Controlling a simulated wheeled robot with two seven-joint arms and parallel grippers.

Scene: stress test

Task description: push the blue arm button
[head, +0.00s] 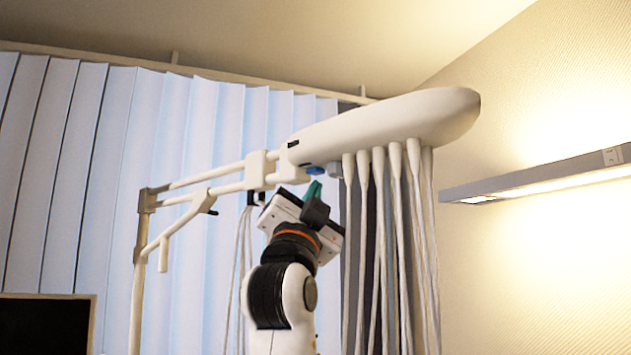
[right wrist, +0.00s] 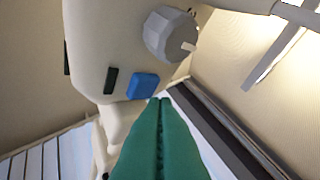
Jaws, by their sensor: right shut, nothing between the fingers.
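The blue arm button (right wrist: 143,86) is a small rounded block on the underside of the white overhead arm housing (right wrist: 100,40). In the head view the blue button (head: 315,171) shows under the housing (head: 390,120), just above my right fingertips. My right gripper (head: 313,188) points up with its green fingers together and empty. In the right wrist view its fingertips (right wrist: 160,101) lie just below and right of the button in the picture; I cannot tell whether they touch it. My left gripper is not in view.
A grey knob (right wrist: 170,34) sits beside the button on the housing. Several white cables (head: 395,230) hang just right of my right gripper. The white jointed support arm (head: 200,190) is on the left. A wall lamp (head: 545,178) is at the right.

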